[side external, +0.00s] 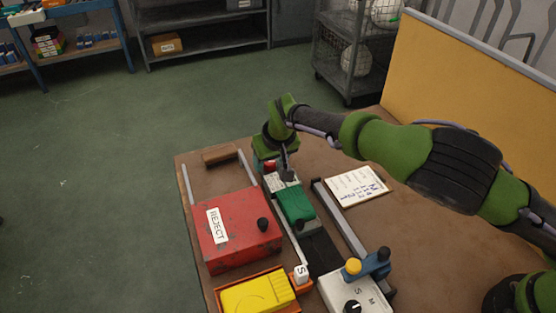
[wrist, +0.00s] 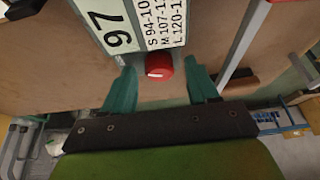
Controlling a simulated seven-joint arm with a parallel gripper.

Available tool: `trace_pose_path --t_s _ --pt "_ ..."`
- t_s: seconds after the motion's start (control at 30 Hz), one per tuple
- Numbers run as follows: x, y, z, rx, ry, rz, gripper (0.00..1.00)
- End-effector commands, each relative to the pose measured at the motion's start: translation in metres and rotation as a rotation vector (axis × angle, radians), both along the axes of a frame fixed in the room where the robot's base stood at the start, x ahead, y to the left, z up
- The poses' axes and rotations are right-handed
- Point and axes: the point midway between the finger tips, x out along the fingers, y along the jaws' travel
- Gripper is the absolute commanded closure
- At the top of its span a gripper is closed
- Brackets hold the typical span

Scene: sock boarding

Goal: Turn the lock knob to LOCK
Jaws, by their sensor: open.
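A round red knob (wrist: 159,66) sticks out from the near end of a pale panel in the wrist view; it also shows as a red spot (side external: 270,164) in the side view. No LOCK marking is readable on it. My gripper (wrist: 159,75) is open, with one green finger on each side of the red knob and visible gaps between. I see no contact with the knob. In the side view my gripper is pointed down at the far end of the device, and its fingers are mostly hidden.
The panel (wrist: 125,20) reads 97 with a size table. A green block (side external: 296,204) sits on the track. A red REJECT box (side external: 237,232), a yellow piece in an orange tray (side external: 303,287), a grey S/M dial box (side external: 338,289) and a note board (side external: 357,186) stand around it.

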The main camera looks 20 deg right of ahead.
Motion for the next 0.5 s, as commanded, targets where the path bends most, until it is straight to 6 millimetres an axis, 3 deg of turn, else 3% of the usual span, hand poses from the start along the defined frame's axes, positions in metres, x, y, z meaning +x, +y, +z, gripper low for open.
trace_pose_path --t_s 0.4,0.5 --pt "0.001 -0.003 0.000 0.001 -0.002 0.354 0.41" --pt "-0.006 -0.004 0.021 0.005 -0.004 0.362 0.41"
